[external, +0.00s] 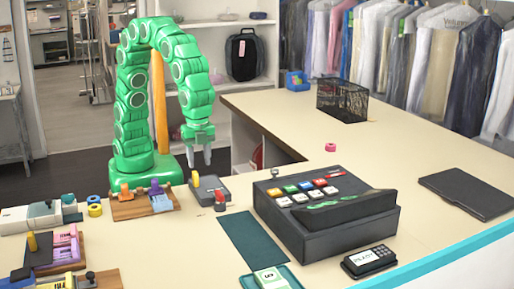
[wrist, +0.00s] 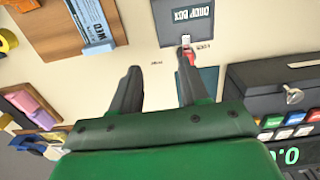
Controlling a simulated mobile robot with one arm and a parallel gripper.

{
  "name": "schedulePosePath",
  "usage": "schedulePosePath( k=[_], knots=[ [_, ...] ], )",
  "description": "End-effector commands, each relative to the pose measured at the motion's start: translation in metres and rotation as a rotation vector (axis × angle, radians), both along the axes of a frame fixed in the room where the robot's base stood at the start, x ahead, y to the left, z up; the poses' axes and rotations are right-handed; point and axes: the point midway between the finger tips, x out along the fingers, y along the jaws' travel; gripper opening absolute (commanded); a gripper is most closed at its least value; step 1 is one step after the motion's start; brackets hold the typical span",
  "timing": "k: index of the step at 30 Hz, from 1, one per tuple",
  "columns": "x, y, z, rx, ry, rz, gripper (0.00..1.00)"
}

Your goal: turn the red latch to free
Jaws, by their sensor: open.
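The red latch (external: 220,197) stands at the front edge of a dark grey drop box (external: 205,182) on the counter. In the wrist view the red latch (wrist: 189,57) shows below the box lettered DROP BOX (wrist: 185,16), with a pale piece at its upper end. My gripper (external: 198,161) is open and empty, pointing down above and behind the box. In the wrist view my gripper (wrist: 158,62) has its right fingertip overlapping the view of the latch. I cannot tell whether they touch. Small lettering beside the latch is too blurred to read.
A wooden board with coloured pieces (external: 142,205) lies left of the box. A wire basket (external: 342,100) is farther back.

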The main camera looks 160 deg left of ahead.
Motion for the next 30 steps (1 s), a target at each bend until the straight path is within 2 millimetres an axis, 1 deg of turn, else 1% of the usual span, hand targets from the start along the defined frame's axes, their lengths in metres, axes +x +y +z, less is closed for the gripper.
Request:
schedulePosePath(
  k=[1,3,6,9,12,16,20,23,30],
  knots=[
    [0.010,0.010,-0.005,0.001,-0.003,0.002,0.45],
    [0.023,0.021,-0.009,0.003,-0.011,0.003,0.45],
    [0.035,0.033,-0.016,0.004,-0.015,0.002,0.45],
    [0.043,0.041,-0.019,0.006,-0.020,0.002,0.45],
    [0.048,0.045,-0.021,0.007,-0.023,0.002,0.45],
    [0.049,0.046,-0.025,0.007,-0.023,0.002,0.45],
    [0.048,0.046,-0.034,0.007,-0.023,0.001,0.45],
    [0.049,0.046,-0.045,0.007,-0.023,0.002,0.45],
    [0.048,0.046,-0.080,0.006,-0.022,0.001,0.45]
  ],
)
